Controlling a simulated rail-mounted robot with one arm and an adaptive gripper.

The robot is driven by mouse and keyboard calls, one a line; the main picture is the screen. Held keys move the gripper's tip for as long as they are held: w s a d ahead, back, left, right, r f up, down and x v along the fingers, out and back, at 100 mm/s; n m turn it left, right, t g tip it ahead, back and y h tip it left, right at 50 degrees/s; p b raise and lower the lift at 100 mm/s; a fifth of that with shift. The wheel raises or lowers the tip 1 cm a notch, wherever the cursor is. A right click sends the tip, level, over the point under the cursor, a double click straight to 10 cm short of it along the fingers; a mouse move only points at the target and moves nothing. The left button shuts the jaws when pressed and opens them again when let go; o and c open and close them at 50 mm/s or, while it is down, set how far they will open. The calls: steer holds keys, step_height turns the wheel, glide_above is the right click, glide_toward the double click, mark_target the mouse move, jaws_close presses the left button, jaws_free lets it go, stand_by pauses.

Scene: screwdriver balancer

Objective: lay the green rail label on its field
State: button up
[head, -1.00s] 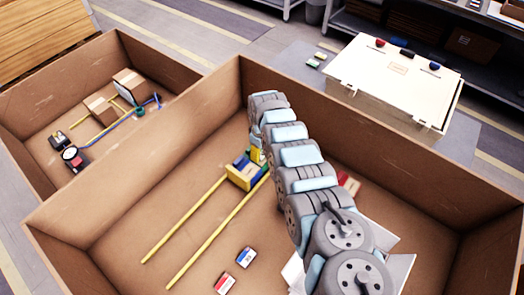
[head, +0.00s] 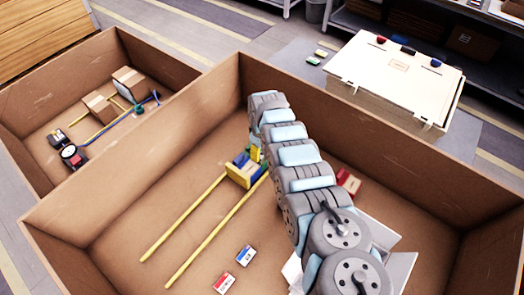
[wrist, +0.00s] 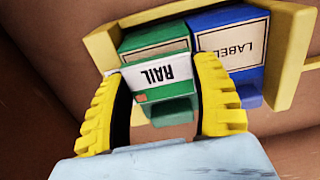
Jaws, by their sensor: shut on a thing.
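In the wrist view my gripper (wrist: 164,80) has its yellow fingers shut on the green rail label (wrist: 166,107), a green piece with a white strip reading RAIL. The label is right up against a green box (wrist: 155,38) with a cream, dark-outlined field (wrist: 153,52); I cannot tell whether they touch. A blue box (wrist: 240,22) with a LABEL panel stands beside the green one. Both sit in a yellow holder (wrist: 102,38). In the head view the holder (head: 241,177) stands at the far end of two yellow rails (head: 185,217), and my arm mostly hides the gripper.
Loose blue-white (head: 246,256) and red-white (head: 223,284) pieces lie on the floor of the large cardboard box (head: 120,195). A red piece (head: 348,182) lies right of my arm. High box walls surround the area; the floor left of the rails is clear.

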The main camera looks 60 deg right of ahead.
steer(key=shift+f, duration=0.35)
stand_by(0.5)
steer(key=o, duration=0.9)
steer(key=shift+r, duration=0.1)
steer(key=shift+r, duration=5.9)
steer(key=shift+r, duration=0.1)
